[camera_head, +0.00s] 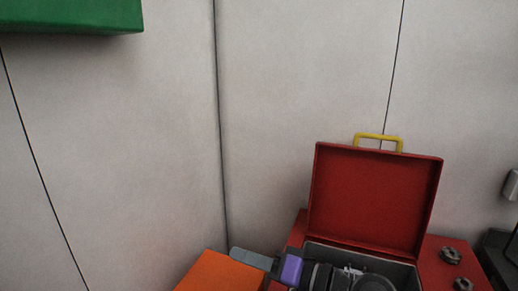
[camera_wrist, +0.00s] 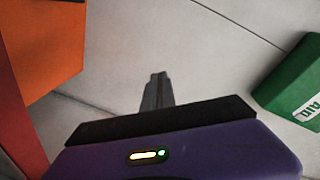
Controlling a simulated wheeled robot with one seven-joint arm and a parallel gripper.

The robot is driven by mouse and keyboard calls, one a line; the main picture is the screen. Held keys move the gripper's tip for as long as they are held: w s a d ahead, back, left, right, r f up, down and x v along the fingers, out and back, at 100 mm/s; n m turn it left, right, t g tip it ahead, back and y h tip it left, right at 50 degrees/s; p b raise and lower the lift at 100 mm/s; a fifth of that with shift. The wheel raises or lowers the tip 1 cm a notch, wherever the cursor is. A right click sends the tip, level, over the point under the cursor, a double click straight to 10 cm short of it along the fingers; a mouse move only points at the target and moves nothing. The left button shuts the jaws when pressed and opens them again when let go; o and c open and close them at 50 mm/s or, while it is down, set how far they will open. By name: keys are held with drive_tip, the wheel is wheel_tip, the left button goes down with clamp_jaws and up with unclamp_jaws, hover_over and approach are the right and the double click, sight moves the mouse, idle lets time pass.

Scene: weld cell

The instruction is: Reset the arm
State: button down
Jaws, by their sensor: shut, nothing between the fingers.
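My gripper (camera_head: 248,258) shows at the bottom of the head view, with grey fingers pointing left and a purple body behind them. In the wrist view its fingers (camera_wrist: 156,88) are together, with nothing between them. The gripper is in front of an open red case (camera_head: 375,200) and beside an orange block (camera_head: 220,274). Whether it touches either cannot be told. Part of my arm hides the inside of the case.
The red case has its lid up and a yellow handle (camera_head: 378,138). Dark knobs (camera_head: 451,255) sit on a red surface at right. A green box (camera_head: 70,16) is high at left; it shows lettering in the wrist view (camera_wrist: 296,84). Pale panelled walls stand behind.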

drive_tip(key=s+d+f+m+t+h, duration=0.2)
drive_tip(key=s+d+f+t+h, duration=0.1)
drive_tip(key=d+h, duration=0.1)
drive_tip(key=s+d+f+m+t+h, duration=0.1)
drive_tip(key=s+d+f+t+h, duration=0.2)
drive_tip(key=d, duration=0.4)
drive_tip(key=s+d+f+m+t+h, duration=0.2)
drive_tip(key=s+d+f+t+h, duration=0.1)
drive_tip(key=d+f+h, duration=0.1)
drive_tip(key=shift+s+d+f+m+h, duration=0.15)
drive_tip(key=shift+d+f+h, duration=0.1)
drive_tip(key=shift+d, duration=0.35)
drive_tip(key=shift+w+d+f+m+h, duration=0.15)
drive_tip(key=shift+d+h, duration=0.1)
drive_tip(key=shift+d, duration=0.35)
drive_tip(key=s+d+n+g+h, duration=0.1)
drive_tip(key=s+d+n, duration=0.1)
drive_tip(key=s, duration=1.4)
drive_tip(key=s+d+f+n+h, duration=0.1)
drive_tip(key=s+d+n+h, duration=0.1)
drive_tip(key=s, duration=1.4)
drive_tip(key=shift+d+g, duration=0.4)
drive_tip(key=shift+d, duration=0.4)
drive_tip(key=shift+f, duration=0.1)
